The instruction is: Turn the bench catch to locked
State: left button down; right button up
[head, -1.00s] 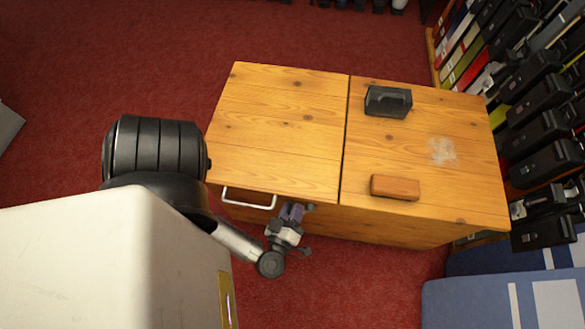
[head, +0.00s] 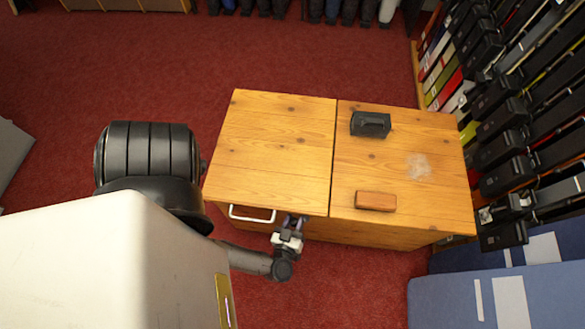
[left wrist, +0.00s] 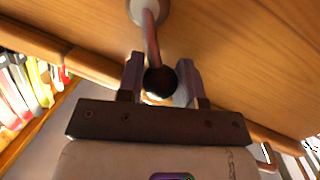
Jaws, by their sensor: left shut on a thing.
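The bench catch shows in the left wrist view as a reddish lever (left wrist: 151,38) with a black ball knob (left wrist: 160,81), running from a round pale mount (left wrist: 148,10) on the wooden bench front. My left gripper (left wrist: 161,82) has its two fingers on either side of the knob and is shut on it. In the head view my left gripper (head: 292,226) is at the bench's front face, just right of the white drawer handle (head: 252,214). The catch is largely hidden there by the gripper and the bench top. Any locked mark is not visible. My right gripper is not in view.
The wooden bench (head: 270,150) carries a black block-like tool (head: 370,123) and a brown block (head: 375,201) on its right half. Shelves of binders (head: 500,130) stand close on the right, blue panels (head: 500,295) at lower right. Red carpet is clear in front.

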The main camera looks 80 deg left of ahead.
pick_arm(q)
jog(key=shift+w+d+r+m+p, duration=0.15)
jog(key=shift+w+r+m+p, duration=0.15)
jog(key=shift+m+p, duration=0.6)
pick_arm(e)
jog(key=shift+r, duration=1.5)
pick_arm(q)
jog(key=c, duration=0.8)
grip_release()
jog(key=shift+f, duration=0.1)
